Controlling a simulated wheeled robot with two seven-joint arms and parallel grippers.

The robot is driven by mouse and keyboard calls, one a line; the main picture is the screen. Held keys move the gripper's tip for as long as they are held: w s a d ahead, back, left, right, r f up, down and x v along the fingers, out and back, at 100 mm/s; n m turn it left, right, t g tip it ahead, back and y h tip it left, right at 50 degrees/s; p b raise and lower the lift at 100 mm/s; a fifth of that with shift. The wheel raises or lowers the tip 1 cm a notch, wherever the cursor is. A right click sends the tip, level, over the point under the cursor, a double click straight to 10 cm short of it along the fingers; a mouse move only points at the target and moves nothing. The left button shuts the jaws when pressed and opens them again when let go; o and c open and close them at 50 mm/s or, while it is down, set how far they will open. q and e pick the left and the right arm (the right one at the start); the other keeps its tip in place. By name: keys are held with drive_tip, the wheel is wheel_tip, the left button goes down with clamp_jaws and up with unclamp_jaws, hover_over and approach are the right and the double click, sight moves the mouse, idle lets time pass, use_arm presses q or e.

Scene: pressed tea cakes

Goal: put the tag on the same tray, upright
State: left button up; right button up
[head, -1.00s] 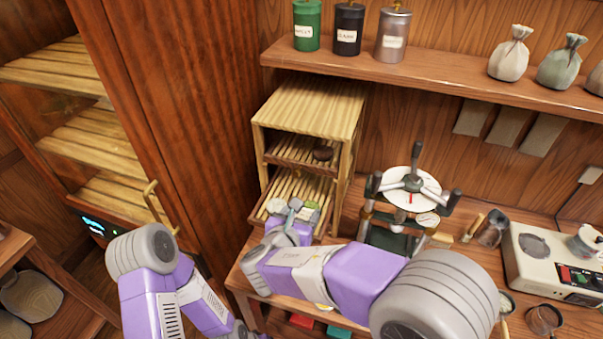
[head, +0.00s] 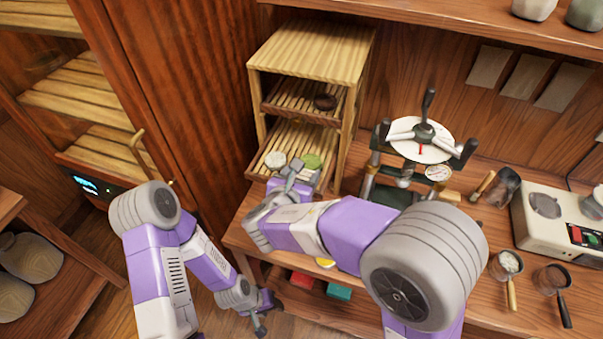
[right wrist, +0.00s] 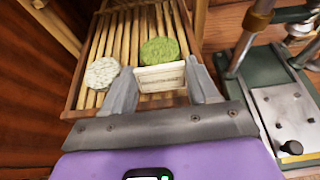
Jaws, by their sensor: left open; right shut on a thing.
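The tag (right wrist: 160,78) is a small cream plate with lines across it, held between the fingers of my right gripper (right wrist: 162,85). It stands roughly upright over the pulled-out lower slatted tray (right wrist: 98,48). I cannot tell whether its lower edge touches the slats. A green cake (right wrist: 160,51) lies just behind the tag, and a pale cake (right wrist: 102,72) lies to its left; both also show in the head view, green (head: 312,161) and pale (head: 275,160). In the head view my right gripper (head: 290,177) is at the tray's front. My left gripper (head: 266,316) is open, low before the bench.
A press (head: 420,140) stands close to the right of the rack. A tall cabinet (head: 180,90) is at the left. Cups and a scale-like device (head: 560,215) are at the right.

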drive_tip(key=shift+f+b, duration=0.55)
drive_tip(key=shift+f, duration=0.3)
drive_tip(key=o, duration=1.2)
drive_tip(key=shift+r, duration=0.1)
